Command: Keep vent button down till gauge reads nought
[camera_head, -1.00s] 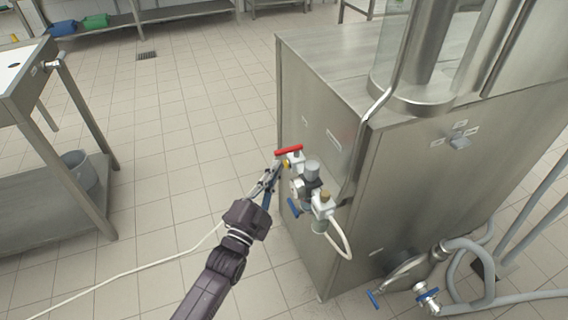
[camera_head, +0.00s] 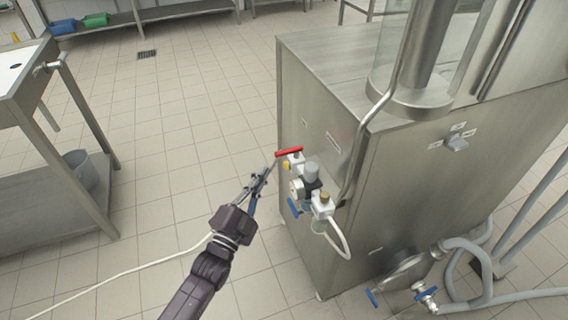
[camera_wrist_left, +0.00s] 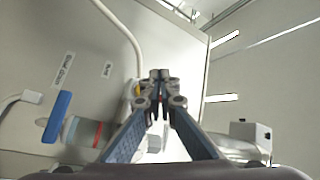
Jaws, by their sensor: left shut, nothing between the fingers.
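My left gripper (camera_head: 264,172) is shut and empty, just left of the small valve assembly on the steel machine's side, with a gap between them. A small yellow button (camera_head: 286,165), likely the vent button, sits under a red lever (camera_head: 289,152); nothing presses it. The round white-faced gauge (camera_head: 297,188) shows below it, but its reading is too small to tell. In the left wrist view my closed fingertips (camera_wrist_left: 160,76) cover the middle, and a bit of yellow (camera_wrist_left: 138,91) shows beside them. My right gripper is not in view.
The steel machine (camera_head: 330,215) fills the right side. Blue handles (camera_head: 293,208) and a white hose (camera_head: 341,240) hang near the gauge. A steel table (camera_head: 40,205) stands at left. The tiled floor between is open, with a white hose (camera_head: 110,287) across it.

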